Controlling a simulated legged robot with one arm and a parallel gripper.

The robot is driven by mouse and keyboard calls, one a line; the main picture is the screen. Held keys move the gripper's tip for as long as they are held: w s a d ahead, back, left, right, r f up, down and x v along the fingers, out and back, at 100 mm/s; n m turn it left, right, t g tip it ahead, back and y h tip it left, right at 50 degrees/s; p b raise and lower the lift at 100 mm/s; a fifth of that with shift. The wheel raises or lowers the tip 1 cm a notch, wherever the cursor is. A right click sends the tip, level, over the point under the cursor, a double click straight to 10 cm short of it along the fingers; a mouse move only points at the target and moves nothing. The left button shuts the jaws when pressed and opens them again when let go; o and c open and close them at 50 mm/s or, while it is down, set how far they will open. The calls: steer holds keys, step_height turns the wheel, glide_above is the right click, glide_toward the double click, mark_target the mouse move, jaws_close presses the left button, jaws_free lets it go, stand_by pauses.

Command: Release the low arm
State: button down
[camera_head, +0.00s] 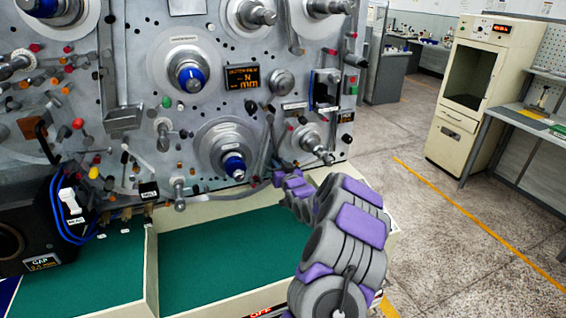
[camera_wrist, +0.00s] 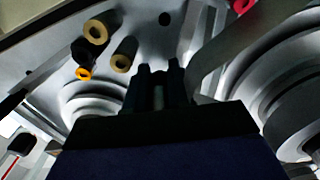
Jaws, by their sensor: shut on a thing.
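My gripper (camera_head: 277,178) is at the lower right of the machine panel, at the end of my purple and grey arm. It is shut on the low arm (camera_head: 264,150), a slim grey lever slanting down the panel right of the lower blue-tipped spindle. In the wrist view the two dark fingertips (camera_wrist: 158,78) are close together. A broad grey bar, which looks like the low arm (camera_wrist: 222,50), runs from beside them to the upper right. The exact contact is hidden by the dark gripper body.
The lower spindle (camera_head: 233,166) stands just left of my gripper, and another spindle (camera_head: 314,148) stands to its right. Tan and black pegs (camera_wrist: 97,30) are close in the wrist view. A green-lined tray (camera_head: 225,262) lies below. Open floor (camera_head: 450,240) extends to the right.

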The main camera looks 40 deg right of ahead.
steer(key=a+m, duration=0.1)
steer(key=a, duration=0.1)
steer(key=w+a+m, duration=0.1)
steer(key=shift+w+a+m+p, duration=0.1)
steer(key=shift+a+m+p, duration=0.2)
steer(key=shift+a+p, duration=0.05)
steer(key=shift+f, duration=0.1)
steer(key=c, duration=1)
jaws_free()
steer(key=p+v, duration=0.1)
steer(key=v, duration=1.6)
